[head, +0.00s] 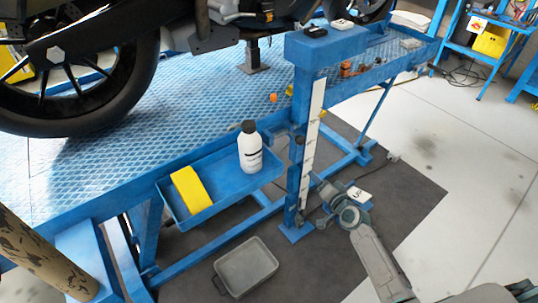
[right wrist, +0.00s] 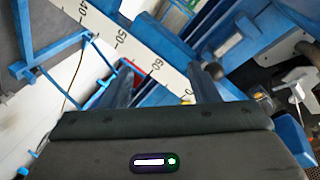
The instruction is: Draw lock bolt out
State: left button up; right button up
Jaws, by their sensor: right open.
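The blue post (head: 299,103) with a white scale strip (head: 313,125) stands at the lift table's front edge. A small dark knob (head: 299,141) shows on the post; it looks like the lock bolt's end, but I cannot be sure. In the right wrist view a dark round knob (right wrist: 215,71) shows close by the right-hand finger. My right gripper (head: 322,189) is beside the lower part of the post, below the dark knob. In the right wrist view its fingers (right wrist: 164,84) are apart, with nothing held between them. The left gripper is out of view.
A blue tray (head: 222,194) holds a yellow block (head: 191,189) and a white bottle (head: 249,147) left of the post. A grey bin (head: 246,266) stands on the floor. A motorcycle wheel (head: 78,80) rests on the table.

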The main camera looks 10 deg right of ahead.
jog(key=t+y+b, duration=0.1)
jog(key=t+b, duration=0.1)
send_near(303, 143)
jog(key=w, duration=0.1)
jog(key=shift+m, duration=0.4)
jog(key=w, duration=0.3)
jog(key=w+a, duration=0.1)
jog(key=w, duration=0.2)
jog(key=w+a, duration=0.1)
jog(key=w, duration=0.3)
jog(key=shift+f, duration=0.15)
jog(key=shift+w+a+b, duration=0.1)
jog(key=shift+w+b, duration=0.2)
jog(key=shift+w, duration=0.1)
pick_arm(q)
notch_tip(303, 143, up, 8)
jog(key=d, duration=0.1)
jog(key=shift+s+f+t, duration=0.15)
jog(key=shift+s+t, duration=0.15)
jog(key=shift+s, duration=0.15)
